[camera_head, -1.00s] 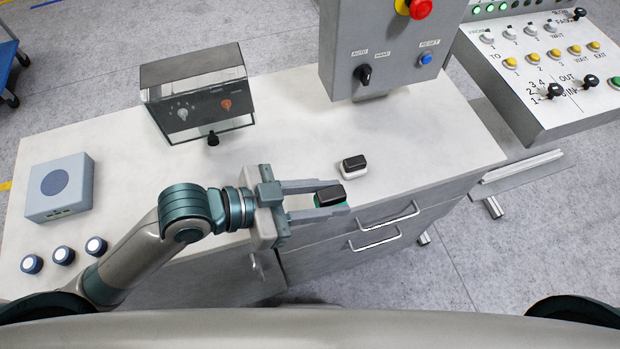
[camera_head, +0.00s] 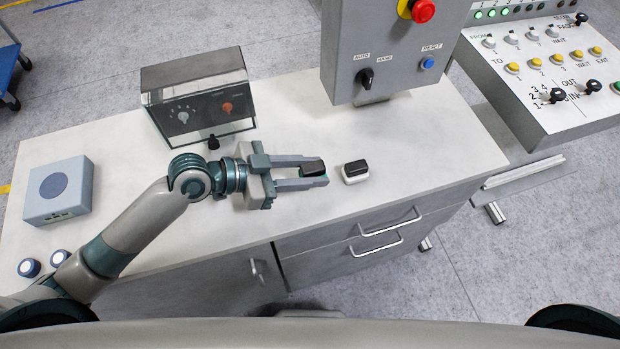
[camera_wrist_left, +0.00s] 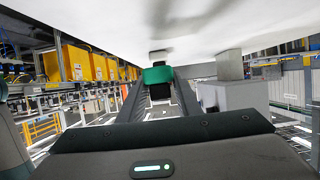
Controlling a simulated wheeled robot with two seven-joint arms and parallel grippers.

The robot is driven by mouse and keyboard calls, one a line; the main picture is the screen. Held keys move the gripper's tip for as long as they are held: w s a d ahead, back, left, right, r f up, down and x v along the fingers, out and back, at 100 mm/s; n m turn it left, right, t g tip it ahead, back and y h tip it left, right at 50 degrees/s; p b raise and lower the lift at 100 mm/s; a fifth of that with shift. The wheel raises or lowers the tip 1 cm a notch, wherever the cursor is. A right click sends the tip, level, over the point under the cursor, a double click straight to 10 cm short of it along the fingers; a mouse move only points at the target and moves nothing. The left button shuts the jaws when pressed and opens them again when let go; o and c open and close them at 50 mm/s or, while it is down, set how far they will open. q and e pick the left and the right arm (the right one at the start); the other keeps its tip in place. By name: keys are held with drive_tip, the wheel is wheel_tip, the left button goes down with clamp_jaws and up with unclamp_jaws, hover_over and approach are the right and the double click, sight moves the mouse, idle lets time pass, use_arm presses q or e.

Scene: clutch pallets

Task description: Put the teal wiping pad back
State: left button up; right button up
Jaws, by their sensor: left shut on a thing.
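The teal wiping pad (camera_head: 312,167) has a black grip on top, and its teal part is mostly hidden in the head view. It shows as a green block in the left wrist view (camera_wrist_left: 159,74), between the finger ends. My left gripper (camera_head: 310,172) is shut on it over the worktop. I cannot tell whether the pad touches the surface. A similar pad with a black grip and a white base (camera_head: 355,172) lies on the worktop just right of the held pad. My right gripper is not in view.
The pale worktop (camera_head: 420,135) has clear room to the right. A dark control box (camera_head: 200,100) stands behind my left gripper, and a grey switch panel (camera_head: 385,60) stands behind the pads. A blue-grey box (camera_head: 60,190) is at the left. Drawers with handles (camera_head: 378,246) are in front.

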use_arm(q)
drive_tip(key=shift+f+p, duration=0.6)
drive_tip(key=shift+f, duration=1.4)
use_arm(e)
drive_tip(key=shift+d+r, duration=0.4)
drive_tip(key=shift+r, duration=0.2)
use_arm(q)
drive_tip(key=shift+f, duration=0.2)
drive_tip(key=o, duration=1)
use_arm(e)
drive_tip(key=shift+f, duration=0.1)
use_arm(q)
drive_tip(key=shift+r, duration=0.25)
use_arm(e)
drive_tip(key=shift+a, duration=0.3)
